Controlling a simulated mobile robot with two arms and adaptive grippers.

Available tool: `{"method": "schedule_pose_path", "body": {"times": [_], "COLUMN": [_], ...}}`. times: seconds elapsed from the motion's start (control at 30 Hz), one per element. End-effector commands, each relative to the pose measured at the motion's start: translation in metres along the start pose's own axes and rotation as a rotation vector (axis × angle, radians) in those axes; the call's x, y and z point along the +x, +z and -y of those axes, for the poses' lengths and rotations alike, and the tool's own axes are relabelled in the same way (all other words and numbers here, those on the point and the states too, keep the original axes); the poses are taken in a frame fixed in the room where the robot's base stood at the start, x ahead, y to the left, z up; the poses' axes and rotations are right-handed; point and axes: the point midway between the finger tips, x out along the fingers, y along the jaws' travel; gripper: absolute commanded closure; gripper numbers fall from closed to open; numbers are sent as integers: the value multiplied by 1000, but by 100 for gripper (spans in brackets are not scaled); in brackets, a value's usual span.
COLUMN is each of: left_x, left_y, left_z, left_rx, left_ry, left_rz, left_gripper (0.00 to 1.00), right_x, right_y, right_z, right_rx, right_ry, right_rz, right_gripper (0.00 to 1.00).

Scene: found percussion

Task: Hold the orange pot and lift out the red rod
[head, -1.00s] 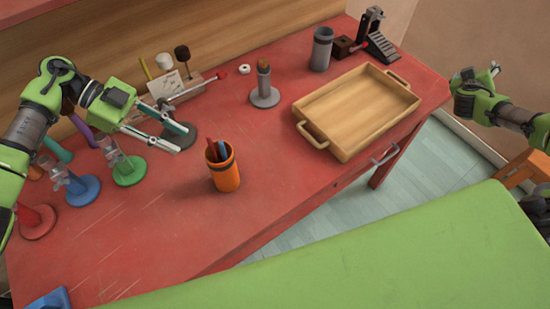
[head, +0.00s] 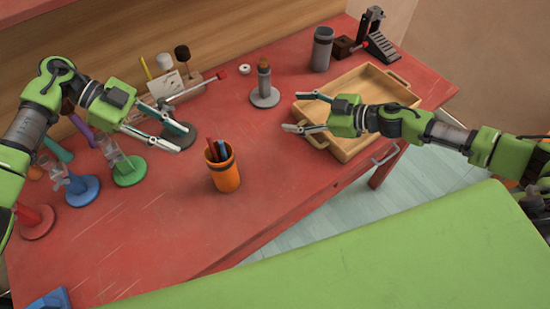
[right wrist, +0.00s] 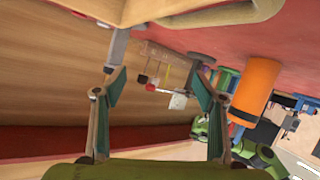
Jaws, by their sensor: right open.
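The orange pot (head: 225,173) stands upright on the red table and also shows at the right of the right wrist view (right wrist: 256,86). The red rod (head: 213,150) stands in the pot beside a blue rod (head: 223,147); their lower parts are hidden inside. My left gripper (head: 179,141) is open and empty, above the table to the upper left of the pot.
The wooden tray (head: 390,85) lies partly under my right gripper. A grey stand (head: 264,95) and a grey cup (head: 321,48) stand toward the back. Green (head: 129,172), blue (head: 83,190) and red (head: 36,222) stands are at left. The table around the pot is clear.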

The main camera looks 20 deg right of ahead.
Motion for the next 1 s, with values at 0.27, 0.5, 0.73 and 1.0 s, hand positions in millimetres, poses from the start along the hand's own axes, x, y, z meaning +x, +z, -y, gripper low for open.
{"method": "schedule_pose_path", "body": {"times": [0.27, 0.5, 0.73, 1.0], "left_x": [0, 0, 0, 0], "left_y": [0, 0, 0, 0], "left_z": [0, 0, 0, 0], "left_rx": [0, 0, 0, 0], "left_ry": [0, 0, 0, 0], "left_rz": [0, 0, 0, 0], "left_gripper": [72, 72, 72, 72], "right_x": [0, -15, -6, 37], "right_y": [-43, -37, -38, -45], "right_z": [124, 163, 170, 191], "right_rx": [-14, 60, 67, 65], "right_ry": [-362, -471, -475, -475], "right_rz": [-120, -107, -107, -110], "right_gripper": [36, 36, 36, 36]}}
